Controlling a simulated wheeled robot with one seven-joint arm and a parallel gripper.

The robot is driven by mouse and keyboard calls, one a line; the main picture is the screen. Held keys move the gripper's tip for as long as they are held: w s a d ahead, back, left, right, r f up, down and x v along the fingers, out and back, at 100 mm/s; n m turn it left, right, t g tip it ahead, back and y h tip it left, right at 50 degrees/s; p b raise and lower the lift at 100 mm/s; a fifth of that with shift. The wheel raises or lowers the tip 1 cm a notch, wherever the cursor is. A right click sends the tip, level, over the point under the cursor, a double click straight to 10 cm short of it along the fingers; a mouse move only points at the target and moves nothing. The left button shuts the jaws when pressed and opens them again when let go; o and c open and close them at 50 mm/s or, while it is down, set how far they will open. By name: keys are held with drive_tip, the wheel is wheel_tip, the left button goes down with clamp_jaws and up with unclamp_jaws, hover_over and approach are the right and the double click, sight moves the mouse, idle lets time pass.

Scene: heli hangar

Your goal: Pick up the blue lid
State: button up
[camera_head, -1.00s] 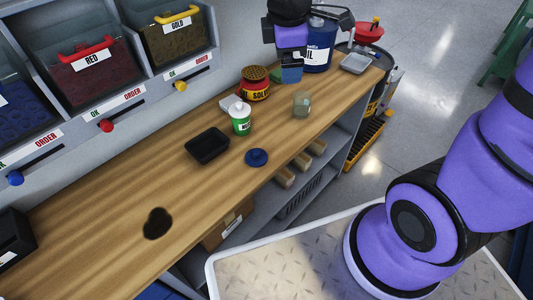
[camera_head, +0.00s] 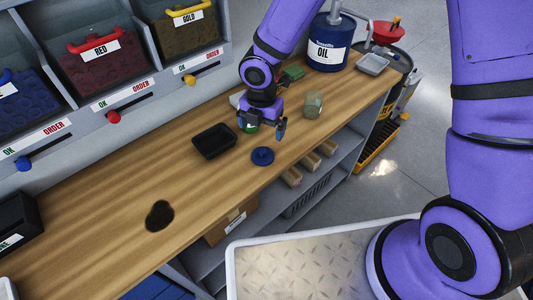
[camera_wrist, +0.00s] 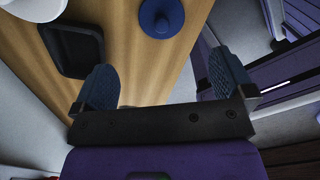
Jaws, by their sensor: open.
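The blue lid (camera_head: 262,156) lies flat on the wooden bench near its front edge, a round dark-blue disc with a small knob on top. It also shows in the wrist view (camera_wrist: 161,17), at the top, beyond my fingers. My gripper (camera_head: 262,127) is open and empty above the bench, just behind the lid and apart from it. In the wrist view my two blue-grey fingers (camera_wrist: 162,84) stand wide apart with bare wood between them.
A black tray (camera_head: 214,141) sits left of the lid. A greenish jar (camera_head: 313,104) stands to the right, and an oil drum (camera_head: 328,42) farther back. The bench (camera_head: 110,215) is mostly clear at left, with a dark stain.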

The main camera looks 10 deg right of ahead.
sight(263, 150)
drive_tip(key=shift+s+f, duration=0.1)
drive_tip(key=shift+f, duration=5)
drive_tip(key=c, duration=1)
drive_tip(key=shift+r, duration=0.2)
